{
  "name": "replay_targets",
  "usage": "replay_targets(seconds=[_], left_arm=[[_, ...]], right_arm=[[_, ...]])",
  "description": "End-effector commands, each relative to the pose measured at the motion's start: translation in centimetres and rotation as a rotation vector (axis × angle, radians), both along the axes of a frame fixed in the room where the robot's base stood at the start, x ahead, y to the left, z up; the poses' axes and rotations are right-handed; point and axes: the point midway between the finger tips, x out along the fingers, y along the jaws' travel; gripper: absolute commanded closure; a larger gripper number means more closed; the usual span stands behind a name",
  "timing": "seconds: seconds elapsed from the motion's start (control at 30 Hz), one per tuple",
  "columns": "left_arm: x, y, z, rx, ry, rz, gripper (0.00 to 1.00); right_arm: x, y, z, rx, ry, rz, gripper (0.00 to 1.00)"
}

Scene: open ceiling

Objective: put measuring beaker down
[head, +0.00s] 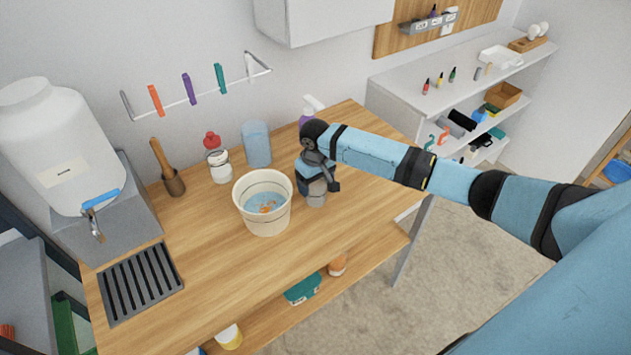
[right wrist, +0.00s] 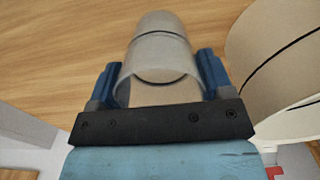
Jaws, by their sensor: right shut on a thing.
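The measuring beaker (right wrist: 160,55) is a clear, greyish cylinder between the two blue fingers of my right gripper (right wrist: 160,78) in the right wrist view. In the head view, my right gripper (head: 318,172) is shut on the beaker (head: 316,196), just right of a white bucket. The beaker looks upright over the wooden table (head: 205,262). I cannot tell whether its base touches the wood. My left gripper is not in view.
The white bucket (head: 264,222) with water and orange bits stands close beside the beaker. Behind are a blue container (head: 256,145), a red-capped bottle (head: 219,165) and a spray bottle (head: 309,108). Bare wood lies in front.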

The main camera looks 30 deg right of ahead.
Motion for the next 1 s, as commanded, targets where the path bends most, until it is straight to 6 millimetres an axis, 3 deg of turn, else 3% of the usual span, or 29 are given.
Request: replay_targets(seconds=[0.2,0.23,0.3,0.33,0.67,0.77,1.0], left_arm=[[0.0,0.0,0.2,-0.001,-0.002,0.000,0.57],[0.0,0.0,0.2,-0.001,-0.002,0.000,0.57],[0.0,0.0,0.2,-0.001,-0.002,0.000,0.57],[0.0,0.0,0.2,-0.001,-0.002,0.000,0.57],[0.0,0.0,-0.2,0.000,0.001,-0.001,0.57],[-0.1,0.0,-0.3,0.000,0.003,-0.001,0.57],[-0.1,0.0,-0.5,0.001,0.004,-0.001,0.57]], right_arm=[[0.0,0.0,-0.3,0.001,0.001,-0.001,0.49],[0.0,0.0,-0.2,0.001,0.000,0.000,0.19],[0.0,0.0,-0.2,0.000,0.000,0.000,0.03],[0.0,0.0,-0.2,0.000,0.000,0.000,0.01],[0.0,-0.1,0.2,-0.001,-0.001,0.000,0.01],[0.1,0.0,1.4,0.000,-0.003,-0.001,0.01],[0.1,0.0,6.5,0.000,-0.004,0.001,0.01]])
